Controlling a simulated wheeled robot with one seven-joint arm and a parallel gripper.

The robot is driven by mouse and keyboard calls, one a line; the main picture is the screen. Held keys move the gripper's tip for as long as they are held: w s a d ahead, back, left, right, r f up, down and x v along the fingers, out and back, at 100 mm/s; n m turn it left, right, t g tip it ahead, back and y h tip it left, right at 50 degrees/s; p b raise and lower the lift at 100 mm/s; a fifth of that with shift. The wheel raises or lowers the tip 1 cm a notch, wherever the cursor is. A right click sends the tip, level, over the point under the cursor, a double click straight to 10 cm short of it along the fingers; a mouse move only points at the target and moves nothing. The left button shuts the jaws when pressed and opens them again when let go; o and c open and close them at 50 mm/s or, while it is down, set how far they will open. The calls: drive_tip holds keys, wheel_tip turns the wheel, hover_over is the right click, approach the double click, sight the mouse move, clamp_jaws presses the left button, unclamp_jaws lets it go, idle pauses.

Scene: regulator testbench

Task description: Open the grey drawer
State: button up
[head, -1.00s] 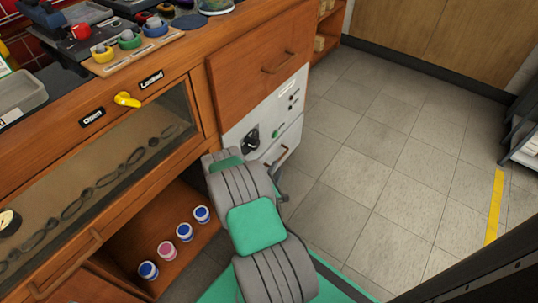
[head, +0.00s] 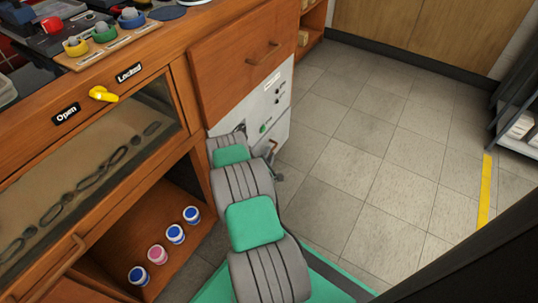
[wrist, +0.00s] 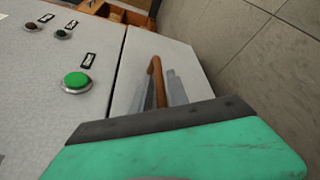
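The grey drawer (head: 281,134) is low in the cabinet, under a pale control panel, and my arm partly covers it in the head view. In the wrist view its pale front (wrist: 133,62) lies beyond a dark seam, and its orange-brown bar handle (wrist: 156,73) stands out from it. My gripper (wrist: 162,88) is at this handle, with one grey finger close on each side and little gap. It looks shut on the handle; the green and dark gripper body hides the lower part. In the head view my gripper is mostly hidden behind my arm. The drawer looks shut.
The panel has a green button (wrist: 76,82) and smaller buttons. A wooden drawer (head: 240,75) is above it. To the left are a glass-fronted compartment with a yellow latch (head: 103,93) and a shelf with several small jars (head: 157,254). The tiled floor (head: 370,150) at right is clear.

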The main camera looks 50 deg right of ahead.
clamp_jaws()
idle(1.1)
